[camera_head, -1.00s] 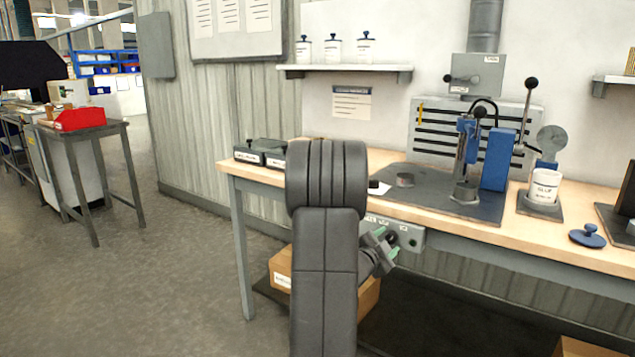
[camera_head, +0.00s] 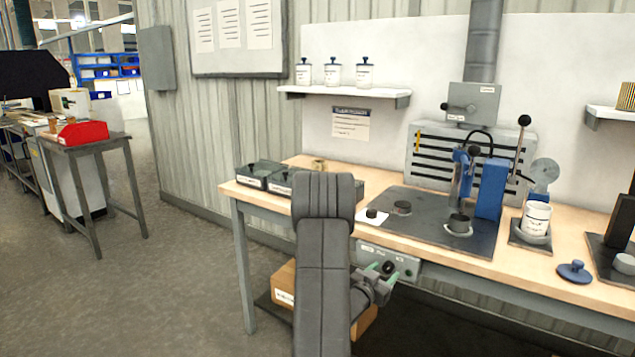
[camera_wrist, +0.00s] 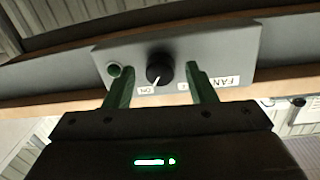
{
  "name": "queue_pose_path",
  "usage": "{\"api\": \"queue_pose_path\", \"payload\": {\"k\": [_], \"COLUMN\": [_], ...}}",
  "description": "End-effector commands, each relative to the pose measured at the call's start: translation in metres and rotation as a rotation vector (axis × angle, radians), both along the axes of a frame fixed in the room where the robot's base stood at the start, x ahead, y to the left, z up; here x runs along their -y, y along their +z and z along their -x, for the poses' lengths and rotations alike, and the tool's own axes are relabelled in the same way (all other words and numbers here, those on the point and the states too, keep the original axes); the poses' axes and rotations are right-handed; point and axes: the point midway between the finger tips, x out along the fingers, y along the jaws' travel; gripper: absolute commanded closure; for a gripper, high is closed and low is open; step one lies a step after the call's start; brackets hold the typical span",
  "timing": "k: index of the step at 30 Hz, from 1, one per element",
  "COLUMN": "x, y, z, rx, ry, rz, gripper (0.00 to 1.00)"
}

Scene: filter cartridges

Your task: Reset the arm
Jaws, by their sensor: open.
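My gripper (camera_head: 383,271) is at the front of the workbench, below the tabletop edge, in front of a grey control box. In the wrist view my gripper (camera_wrist: 160,85) has its two green fingers spread apart with nothing between them. The box also shows in the head view (camera_head: 408,269). I cannot tell whether the fingertips touch it. My arm stands in front of the bench's left part.
The workbench (camera_head: 470,265) carries a blue press (camera_head: 490,188), a white cup (camera_head: 536,216), a blue lid (camera_head: 575,271) and dark trays (camera_head: 262,173). A cardboard box (camera_head: 283,285) is beneath it. A side table with a red bin (camera_head: 83,132) stands left. The floor between is clear.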

Motion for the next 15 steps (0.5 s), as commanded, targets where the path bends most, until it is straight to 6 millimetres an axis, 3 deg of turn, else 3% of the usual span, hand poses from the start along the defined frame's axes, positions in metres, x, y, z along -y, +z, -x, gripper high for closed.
{"api": "queue_pose_path", "payload": {"k": [12, 15], "x": [0.000, -0.011], "y": [0.002, -0.002], "z": [0.001, 0.013], "rx": [-0.138, -0.135], "ry": [0.001, 0.003], "rz": [0.201, 0.198], "gripper": [0.49, 0.49]}}
